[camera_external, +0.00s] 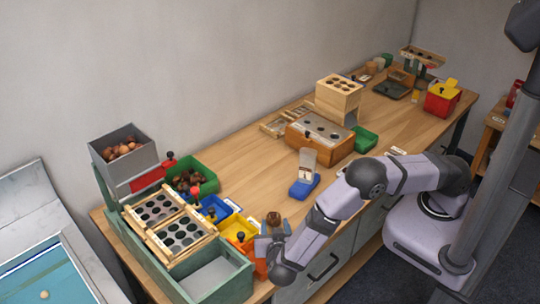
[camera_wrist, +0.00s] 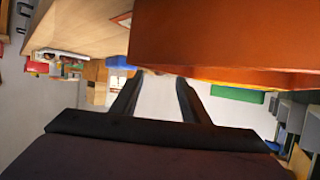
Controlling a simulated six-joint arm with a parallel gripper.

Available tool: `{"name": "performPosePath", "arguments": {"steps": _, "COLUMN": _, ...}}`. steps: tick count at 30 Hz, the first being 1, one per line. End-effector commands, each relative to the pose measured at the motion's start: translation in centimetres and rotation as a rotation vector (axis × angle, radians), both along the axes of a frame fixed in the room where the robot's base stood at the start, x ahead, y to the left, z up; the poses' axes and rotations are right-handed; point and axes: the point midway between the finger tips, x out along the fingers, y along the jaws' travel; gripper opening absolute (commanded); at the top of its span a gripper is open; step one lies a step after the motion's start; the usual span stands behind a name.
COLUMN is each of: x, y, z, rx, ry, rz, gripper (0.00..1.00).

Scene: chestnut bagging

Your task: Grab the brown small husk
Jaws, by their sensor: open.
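A small brown rounded thing (camera_external: 273,218), which may be the brown husk, shows at my gripper (camera_external: 275,227) by the front edge of the bench. I cannot tell whether it lies between the fingers or behind them. In the wrist view, my gripper (camera_wrist: 160,92) has its two dark fingers apart with a pale gap between them, and no husk shows there. A large orange-brown surface (camera_wrist: 225,40) fills the upper right, very close to the fingers. More brown husks or nuts (camera_external: 186,182) lie in a green bin (camera_external: 208,171).
A yellow bin (camera_external: 232,226) and an orange bin (camera_external: 258,268) stand close to my gripper. A green tray frame (camera_external: 235,285) holds wooden racks with dark holes (camera_external: 182,233). A grey box (camera_external: 100,155) holds brown nuts. A blue-based dispenser (camera_external: 304,187) stands right of the bins. Bare wood lies between.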

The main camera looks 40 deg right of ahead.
Motion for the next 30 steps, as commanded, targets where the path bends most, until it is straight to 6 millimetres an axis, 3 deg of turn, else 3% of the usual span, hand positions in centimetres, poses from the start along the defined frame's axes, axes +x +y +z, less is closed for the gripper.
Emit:
{"name": "performPosePath", "arguments": {"steps": 8, "x": 0.4, "y": -0.5, "z": -0.2, "rx": -0.002, "ry": 0.001, "rz": -0.002, "gripper": 0.41}}
{"name": "performPosePath", "arguments": {"steps": 21, "x": 3.5, "y": -3.1, "z": -2.1, "rx": 0.000, "ry": 0.000, "rz": -0.001, "gripper": 0.41}}
{"name": "performPosePath", "arguments": {"steps": 28, "x": 3.6, "y": -3.2, "z": -2.2, "rx": 0.000, "ry": 0.000, "rz": 0.000, "gripper": 0.41}}
{"name": "performPosePath", "arguments": {"steps": 30, "x": 3.6, "y": -3.2, "z": -2.2, "rx": 0.000, "ry": 0.000, "rz": 0.000, "gripper": 0.27}}
